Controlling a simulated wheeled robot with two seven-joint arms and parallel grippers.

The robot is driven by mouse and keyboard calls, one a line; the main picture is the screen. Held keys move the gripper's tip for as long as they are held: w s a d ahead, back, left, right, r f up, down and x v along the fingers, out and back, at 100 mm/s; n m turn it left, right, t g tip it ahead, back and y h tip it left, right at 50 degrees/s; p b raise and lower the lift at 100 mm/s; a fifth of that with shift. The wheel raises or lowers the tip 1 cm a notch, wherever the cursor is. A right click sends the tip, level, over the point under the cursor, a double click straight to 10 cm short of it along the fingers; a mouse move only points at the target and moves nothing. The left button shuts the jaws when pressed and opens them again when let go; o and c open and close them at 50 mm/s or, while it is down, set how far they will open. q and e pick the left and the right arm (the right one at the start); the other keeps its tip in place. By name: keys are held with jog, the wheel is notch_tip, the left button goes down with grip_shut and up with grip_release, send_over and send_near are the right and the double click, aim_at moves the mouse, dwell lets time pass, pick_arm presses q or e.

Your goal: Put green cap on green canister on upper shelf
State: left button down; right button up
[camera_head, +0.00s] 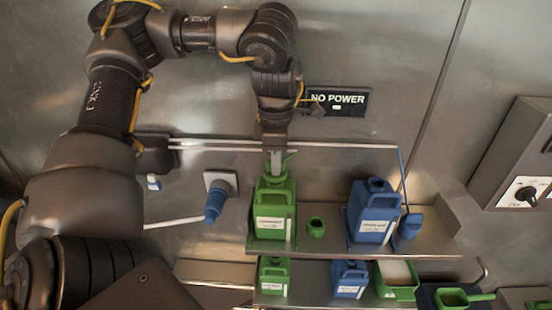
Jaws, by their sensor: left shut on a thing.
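The green canister (270,210) with a white label is at the left end of the upper shelf (335,243). My left gripper (275,165) points down over it and is shut on the top of the green canister. The gripper partly hides the canister's top, so I cannot tell the exact grip or whether the base touches the shelf. The small green cap (316,226) stands on the upper shelf just right of the canister, apart from it. My right gripper is not in view.
A blue canister (372,212) and a blue cup-like part (409,226) are farther right on the upper shelf. The lower shelf holds a small green canister (274,278), a small blue one (348,279) and a green tray (398,292). A blue plug (215,204) sticks out from the wall.

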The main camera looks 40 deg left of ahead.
pick_arm(q)
jog(key=shift+f, duration=0.4)
jog(key=shift+f, duration=0.2)
dwell(0.4)
jog(key=c, duration=0.9)
grip_release()
jog(key=shift+r, duration=3.55)
